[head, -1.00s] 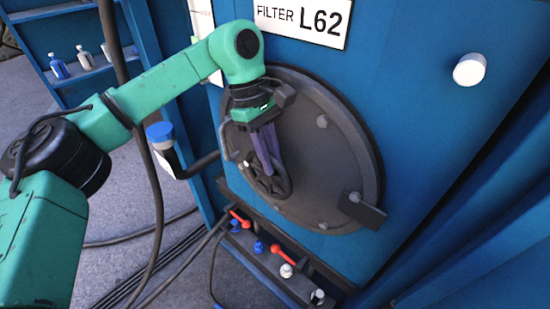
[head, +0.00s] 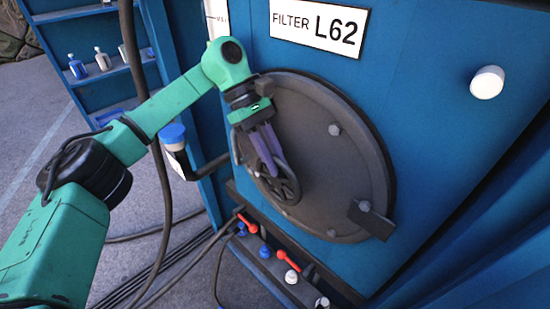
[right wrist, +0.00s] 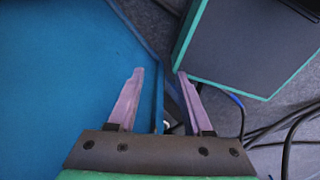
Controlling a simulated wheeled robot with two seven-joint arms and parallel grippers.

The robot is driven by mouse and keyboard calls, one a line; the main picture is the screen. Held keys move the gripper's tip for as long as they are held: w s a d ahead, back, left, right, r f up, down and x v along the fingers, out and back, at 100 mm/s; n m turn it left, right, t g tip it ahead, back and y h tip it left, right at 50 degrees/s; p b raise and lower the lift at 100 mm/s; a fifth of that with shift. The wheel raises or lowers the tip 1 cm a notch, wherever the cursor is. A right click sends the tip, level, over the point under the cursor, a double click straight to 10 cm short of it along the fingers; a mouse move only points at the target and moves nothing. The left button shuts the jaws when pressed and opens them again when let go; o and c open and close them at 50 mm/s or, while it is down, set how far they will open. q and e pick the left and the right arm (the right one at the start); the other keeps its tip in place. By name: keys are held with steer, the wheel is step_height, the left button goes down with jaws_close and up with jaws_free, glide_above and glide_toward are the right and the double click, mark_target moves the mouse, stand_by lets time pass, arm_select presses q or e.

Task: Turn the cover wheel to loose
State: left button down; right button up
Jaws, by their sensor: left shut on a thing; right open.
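The cover wheel (head: 279,187) is a small dark spoked handwheel on the lower left of the round dark cover (head: 335,170). The cover sits on a blue cabinet under a sign reading FILTER L62 (head: 318,27). My left gripper (head: 275,168) reaches it from above, its purple fingers shut on the wheel's upper rim. The fingers hide part of that rim. My right gripper (right wrist: 157,95) shows only in the right wrist view. It is open and empty, with a blue panel to its left and below it.
A blue-capped pipe (head: 173,134) stands left of the cover. Red-handled valves (head: 248,223) line a ledge below it. A dark latch block (head: 372,219) sits at the cover's lower right. A black hose hangs at the left. Cables (right wrist: 285,140) and a green-edged dark box (right wrist: 250,45) lie near my right gripper.

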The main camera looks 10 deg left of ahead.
arm_select(q)
steer(key=c, duration=0.9)
jaws_free()
steer(key=shift+w+a+r, duration=0.1)
steer(key=shift+r, duration=0.15)
steer(key=v, duration=0.7)
steer(key=shift+r, duration=0.1)
steer(key=p+v, duration=0.7)
